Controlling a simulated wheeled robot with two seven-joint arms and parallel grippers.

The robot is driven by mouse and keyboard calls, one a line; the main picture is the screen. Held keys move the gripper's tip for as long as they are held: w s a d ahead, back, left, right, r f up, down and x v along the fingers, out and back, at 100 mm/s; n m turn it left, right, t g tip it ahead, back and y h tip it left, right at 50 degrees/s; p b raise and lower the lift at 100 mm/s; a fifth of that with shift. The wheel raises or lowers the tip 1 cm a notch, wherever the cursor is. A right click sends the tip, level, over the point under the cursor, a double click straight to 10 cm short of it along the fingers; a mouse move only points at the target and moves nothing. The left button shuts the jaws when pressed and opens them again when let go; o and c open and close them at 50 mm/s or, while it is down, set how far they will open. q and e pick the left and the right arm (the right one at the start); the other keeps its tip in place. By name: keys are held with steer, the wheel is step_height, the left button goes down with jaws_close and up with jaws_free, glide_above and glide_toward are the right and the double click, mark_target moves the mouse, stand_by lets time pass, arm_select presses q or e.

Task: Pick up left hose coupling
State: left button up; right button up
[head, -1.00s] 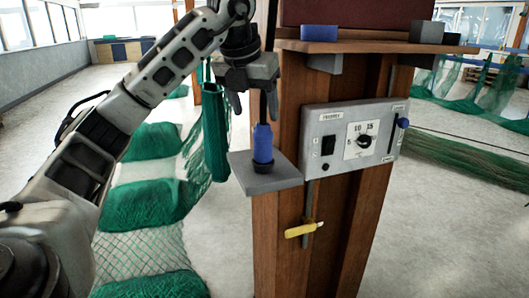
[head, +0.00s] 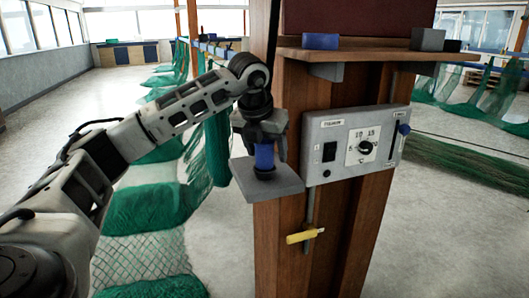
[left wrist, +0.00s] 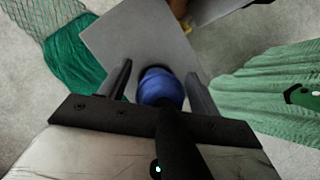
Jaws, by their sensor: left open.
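The left hose coupling (head: 264,155) is a blue upright cylinder with a dark base. It stands on a small grey shelf (head: 268,186) fixed to the wooden post. My left gripper (head: 262,150) has come down over it from above, with its fingers around the coupling. In the left wrist view the blue coupling (left wrist: 160,86) sits between the two open fingers (left wrist: 158,85), with gaps on both sides. A black hose runs up from it past the palm. My right gripper is not in view.
A grey control box (head: 355,143) with a dial sits on the post to the right. An upper wooden ledge (head: 375,50) holds a blue block (head: 321,41) and a grey block (head: 427,39). Green nets (head: 150,205) hang and lie to the left.

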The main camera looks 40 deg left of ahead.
arm_select(q)
steer(key=c, duration=1.3)
steer(key=shift+c, duration=0.3)
steer(key=shift+r, duration=0.15)
steer(key=shift+r, duration=0.25)
steer(key=v, duration=0.3)
steer(key=shift+w+a+r+b, duration=0.2)
steer(key=shift+w+r+b, duration=0.05)
steer(key=shift+b, duration=0.05)
steer(key=s+r+p, duration=0.1)
steer(key=s+r, duration=0.8)
steer(key=s, duration=0.4)
steer(key=shift+s+d+p, duration=0.2)
steer(key=shift+d+p, duration=0.1)
steer(key=shift+p, duration=0.1)
